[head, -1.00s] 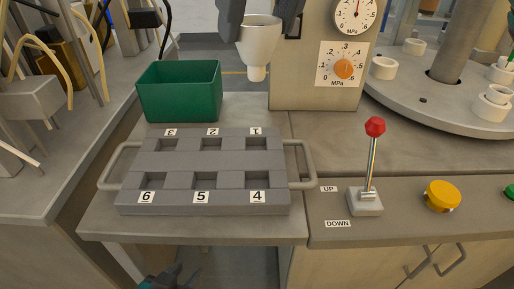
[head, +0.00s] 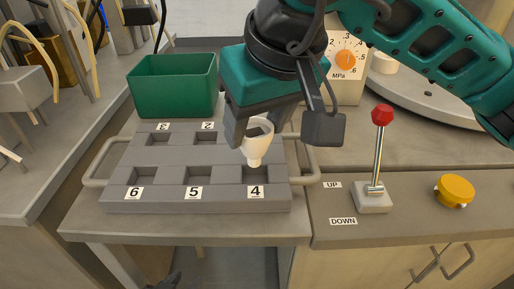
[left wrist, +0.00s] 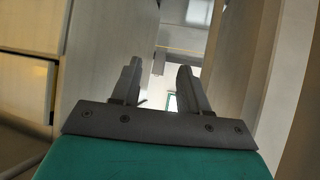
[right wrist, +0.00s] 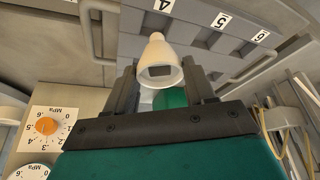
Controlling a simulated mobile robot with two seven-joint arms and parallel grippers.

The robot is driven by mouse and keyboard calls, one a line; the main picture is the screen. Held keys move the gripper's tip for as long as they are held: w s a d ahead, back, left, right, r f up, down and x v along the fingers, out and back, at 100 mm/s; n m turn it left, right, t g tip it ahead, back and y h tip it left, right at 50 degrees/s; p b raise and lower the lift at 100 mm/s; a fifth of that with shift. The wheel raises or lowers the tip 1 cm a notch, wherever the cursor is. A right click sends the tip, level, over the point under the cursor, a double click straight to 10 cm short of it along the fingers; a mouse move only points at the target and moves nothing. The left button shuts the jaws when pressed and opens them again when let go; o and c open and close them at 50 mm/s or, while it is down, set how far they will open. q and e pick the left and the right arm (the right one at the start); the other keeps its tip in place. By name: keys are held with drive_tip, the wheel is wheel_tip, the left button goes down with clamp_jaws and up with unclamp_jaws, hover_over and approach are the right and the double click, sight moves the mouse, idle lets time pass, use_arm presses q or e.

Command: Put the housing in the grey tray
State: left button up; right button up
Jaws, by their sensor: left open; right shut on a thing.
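The white housing (head: 256,150) is a cup shape with a narrow stem pointing down. My right gripper (head: 257,128) is shut on it and holds it over the right side of the grey tray, above and behind the slot labelled 4. It also shows between the fingers in the right wrist view (right wrist: 158,62). The grey tray (head: 170,203) has two rows of square slots, with labels 4, 5 and 6 along the front; the visible slots look empty. Label 1 is hidden behind the gripper and housing. My left gripper (left wrist: 158,88) is open and empty; its tip shows at the bottom of the head view.
A green bin (head: 172,88) stands behind the tray. Wired equipment stands at the far left.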

sight(260, 138)
wheel_tip(260, 138, down, 4)
drive_tip(key=shift+r+b, duration=0.1)
drive_tip(key=shift+b, duration=0.3)
drive_tip(key=shift+f+b, duration=0.35)
drive_tip(key=shift+f, duration=0.05)
use_arm(q)
drive_tip(key=shift+w+d, duration=0.25)
use_arm(e)
drive_tip(key=o, duration=1)
drive_tip(key=shift+r, duration=0.15)
drive_tip(key=shift+r+p, duration=0.55)
use_arm(q)
drive_tip(key=shift+s+a+r+p, duration=0.2)
drive_tip(key=shift+r+p, duration=0.2)
drive_tip(key=shift+p, duration=0.15)
drive_tip(key=shift+s+a+r+p, duration=0.15)
drive_tip(key=shift+r+p, duration=0.2)
drive_tip(key=shift+p, duration=0.2)
use_arm(e)
drive_tip(key=v, duration=1.1)
drive_tip(key=shift+s+d+r, duration=0.1)
drive_tip(key=shift+s, duration=0.05)
use_arm(q)
drive_tip(key=shift+w, duration=0.1)
